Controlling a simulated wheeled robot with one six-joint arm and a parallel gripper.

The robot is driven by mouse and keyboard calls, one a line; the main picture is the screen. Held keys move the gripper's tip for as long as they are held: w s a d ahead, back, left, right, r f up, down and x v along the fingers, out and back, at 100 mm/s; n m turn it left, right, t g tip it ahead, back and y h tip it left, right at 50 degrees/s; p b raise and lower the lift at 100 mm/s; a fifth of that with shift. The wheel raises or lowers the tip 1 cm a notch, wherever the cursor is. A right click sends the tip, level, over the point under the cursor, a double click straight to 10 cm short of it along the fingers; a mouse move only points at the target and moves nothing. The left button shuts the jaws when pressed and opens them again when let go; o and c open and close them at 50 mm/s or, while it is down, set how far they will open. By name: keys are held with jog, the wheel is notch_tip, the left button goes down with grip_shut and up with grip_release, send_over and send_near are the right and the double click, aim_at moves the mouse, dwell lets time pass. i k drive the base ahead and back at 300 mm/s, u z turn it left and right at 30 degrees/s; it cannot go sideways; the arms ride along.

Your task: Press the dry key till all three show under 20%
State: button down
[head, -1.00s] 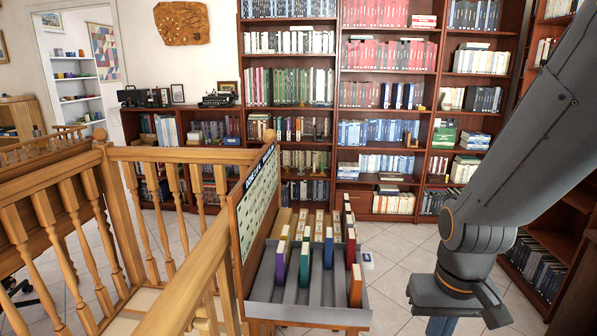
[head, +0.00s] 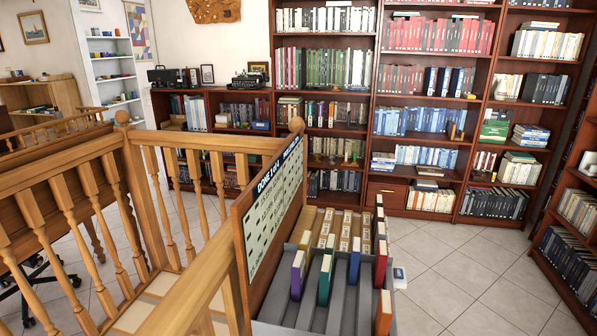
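No key marked dry and no percent readings can be made out. A small white device with a blue patch (head: 400,277) is at the right side of the grey slotted tray (head: 312,316); its markings are too small to read. Books stand upright in the tray: a purple one (head: 297,276), a green one (head: 324,280), a red one (head: 380,266) and an orange one (head: 383,314). Several pale-spined pieces (head: 344,232) stand in rows behind them. A wood-framed board (head: 272,213) at the tray's left has a dark header partly reading "DONE 1 of". My gripper is out of view.
A wooden railing (head: 75,170) with turned balusters fills the left and runs up to the board. Tall bookcases (head: 380,107) line the back wall, and another bookcase (head: 575,215) stands at the right edge. The tiled floor (head: 462,262) right of the tray is clear.

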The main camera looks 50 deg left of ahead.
aim_at(398, 274)
jog(key=i, duration=1.45)
jog(key=u, duration=5.3)
jog(key=k, duration=1.2)
jog(key=z, duration=1.15)
